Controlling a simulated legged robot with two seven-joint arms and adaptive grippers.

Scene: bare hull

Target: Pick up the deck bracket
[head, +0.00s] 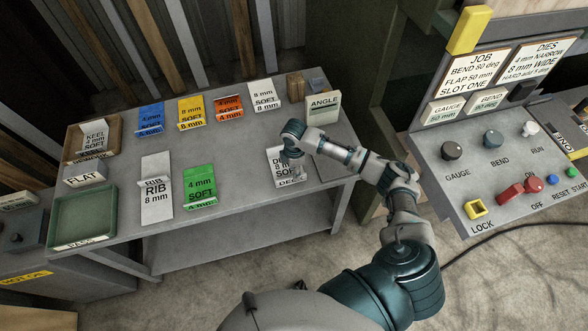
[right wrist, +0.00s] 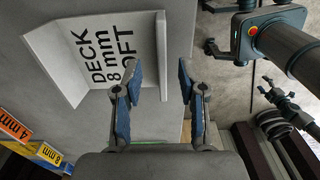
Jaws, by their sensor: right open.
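The deck bracket (right wrist: 95,55) is a pale angled plate lettered DECK 8 mm SOFT in the right wrist view. In the head view the deck bracket (head: 279,180) lies at the right end of the grey bench, partly hidden by my right gripper (head: 293,172). My left gripper is not seen.
The grey bench (head: 235,165) also carries several lettered brackets, including a green one (head: 199,187) and a white RIB one (head: 156,190). A green tray (head: 83,218) sits at its left end. A control panel (head: 500,165) stands to the right, beyond my right arm.

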